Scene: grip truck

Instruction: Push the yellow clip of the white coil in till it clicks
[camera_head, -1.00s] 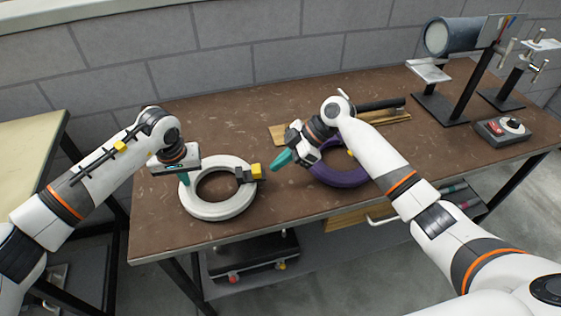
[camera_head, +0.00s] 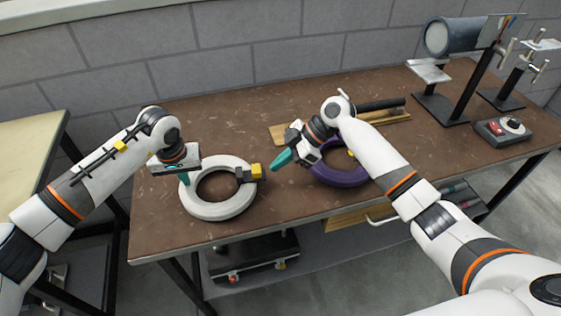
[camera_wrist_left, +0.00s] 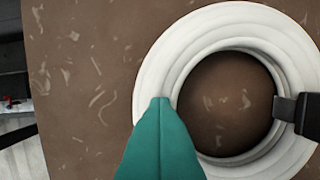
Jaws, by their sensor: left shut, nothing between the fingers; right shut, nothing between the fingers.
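The white coil (camera_head: 217,211) lies flat on the brown table. Its yellow clip (camera_head: 256,171) sits on a dark buckle (camera_head: 242,175) at the coil's right side. My left gripper (camera_head: 184,183) is shut and empty, its teal fingers pointing down at the coil's left side. In the left wrist view the teal fingertips (camera_wrist_left: 160,100) overlap the left part of the white coil (camera_wrist_left: 152,70); I cannot tell whether they touch it. The dark buckle (camera_wrist_left: 297,114) is at that view's right edge. My right gripper (camera_head: 274,166) is shut and empty, right of the yellow clip and apart from it.
A purple coil (camera_head: 335,177) with a yellow clip lies to the right, partly behind my right arm. Wooden strips (camera_head: 385,117) lie behind it. A stand with a grey cylinder (camera_head: 453,36) and a small control box (camera_head: 502,131) are at the right. The table's back left is clear.

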